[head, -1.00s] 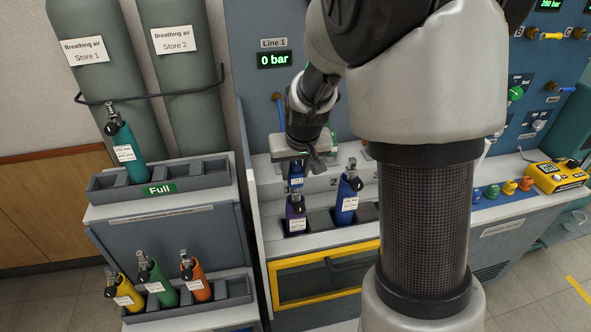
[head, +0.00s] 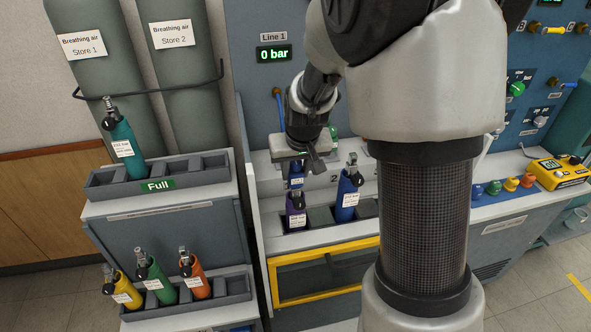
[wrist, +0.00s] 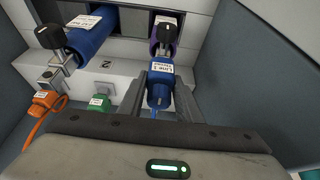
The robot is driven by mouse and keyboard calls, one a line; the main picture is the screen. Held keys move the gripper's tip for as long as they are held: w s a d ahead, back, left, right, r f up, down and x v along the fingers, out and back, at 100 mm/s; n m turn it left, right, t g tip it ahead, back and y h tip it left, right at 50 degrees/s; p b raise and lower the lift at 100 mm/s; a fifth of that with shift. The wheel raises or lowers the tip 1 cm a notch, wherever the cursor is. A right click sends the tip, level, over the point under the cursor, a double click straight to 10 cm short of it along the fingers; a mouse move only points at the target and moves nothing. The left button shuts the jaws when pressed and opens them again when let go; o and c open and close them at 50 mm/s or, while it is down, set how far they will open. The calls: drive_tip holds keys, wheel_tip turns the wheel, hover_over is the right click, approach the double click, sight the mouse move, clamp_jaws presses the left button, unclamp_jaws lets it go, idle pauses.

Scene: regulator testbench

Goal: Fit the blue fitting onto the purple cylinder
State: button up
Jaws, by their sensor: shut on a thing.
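The purple cylinder (head: 296,216) stands in the leftmost slot of the bench rack. In the wrist view its purple body (wrist: 172,27) and black knob show at the top. The blue fitting (wrist: 160,88), with a white label, is between the fingers of my gripper (wrist: 158,100). My gripper is shut on it. In the head view the blue fitting (head: 296,176) hangs below the gripper (head: 300,162), right above the purple cylinder's valve. I cannot tell whether fitting and valve touch.
A blue cylinder (head: 348,192) stands to the right in the same rack (head: 320,218). In the wrist view an orange fitting (wrist: 46,99) sits on its valve, and a green fitting (wrist: 97,104) is nearby. A bench side wall (wrist: 245,60) rises close to the gripper.

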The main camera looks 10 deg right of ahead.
drive_tip(key=shift+f, duration=0.15)
drive_tip(key=o, duration=1.3)
drive_tip(key=shift+o, duration=0.2)
drive_tip(key=p+v, duration=0.1)
drive_tip(key=v, duration=1.6)
drive_tip(key=shift+s+p, duration=0.2)
drive_tip(key=shift+p, duration=0.2)
drive_tip(key=s+r+p, duration=0.3)
drive_tip(key=s+r, duration=0.2)
drive_tip(key=s, duration=0.4)
drive_tip(key=s+r+t+p, duration=0.1)
drive_tip(key=s+r+p, duration=0.3)
drive_tip(key=s, duration=0.5)
drive_tip(key=shift+s+r, duration=0.15)
drive_tip(key=shift+r, duration=0.6)
